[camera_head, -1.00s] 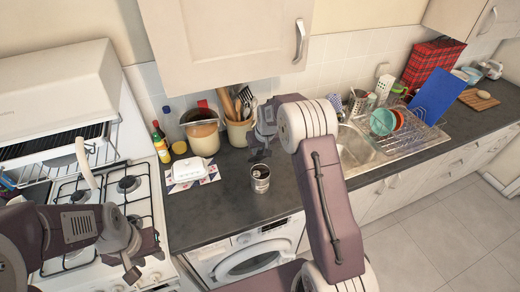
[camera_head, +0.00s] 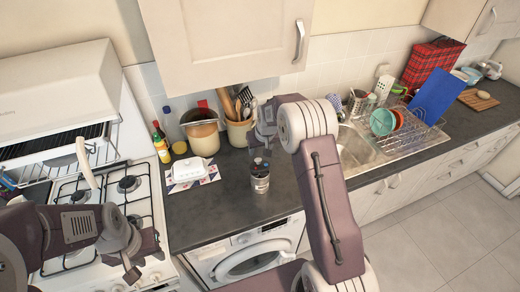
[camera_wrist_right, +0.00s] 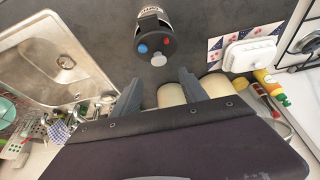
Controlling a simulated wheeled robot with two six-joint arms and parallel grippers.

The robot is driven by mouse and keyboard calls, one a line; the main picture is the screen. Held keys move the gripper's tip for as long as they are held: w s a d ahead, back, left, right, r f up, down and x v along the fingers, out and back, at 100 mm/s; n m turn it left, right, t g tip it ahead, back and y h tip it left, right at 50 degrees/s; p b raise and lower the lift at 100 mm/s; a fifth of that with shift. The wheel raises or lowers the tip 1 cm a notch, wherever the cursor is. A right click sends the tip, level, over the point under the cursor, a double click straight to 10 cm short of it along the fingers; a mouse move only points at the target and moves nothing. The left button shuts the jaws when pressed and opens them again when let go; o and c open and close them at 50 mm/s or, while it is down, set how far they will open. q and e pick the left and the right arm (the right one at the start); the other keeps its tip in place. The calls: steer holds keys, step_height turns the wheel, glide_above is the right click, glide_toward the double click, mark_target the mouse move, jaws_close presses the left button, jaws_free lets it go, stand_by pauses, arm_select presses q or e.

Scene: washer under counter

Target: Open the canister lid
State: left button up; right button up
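The canister (camera_head: 260,182) is a small metallic can standing upright near the counter's front edge. In the right wrist view the canister (camera_wrist_right: 152,28) has a dark body with a pale label, and its dark top carries a blue spot, a red spot and a whitish knob. I cannot tell whether the lid is raised. My right gripper (camera_head: 261,151) is just behind and above it. In the wrist view the right gripper's fingers (camera_wrist_right: 160,84) are apart and empty, not touching the canister. My left gripper (camera_head: 144,258) is over the stove front, fingers apparently apart, holding nothing visible.
A white butter dish (camera_head: 188,170) on a patterned mat, a pot (camera_head: 202,137) and a utensil jar (camera_head: 238,133) stand behind and left. The sink (camera_head: 354,147) and dish rack (camera_head: 405,135) are right. The washer (camera_head: 250,262) is below.

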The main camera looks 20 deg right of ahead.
steer(key=b+v, duration=0.3)
steer(key=v, duration=0.6)
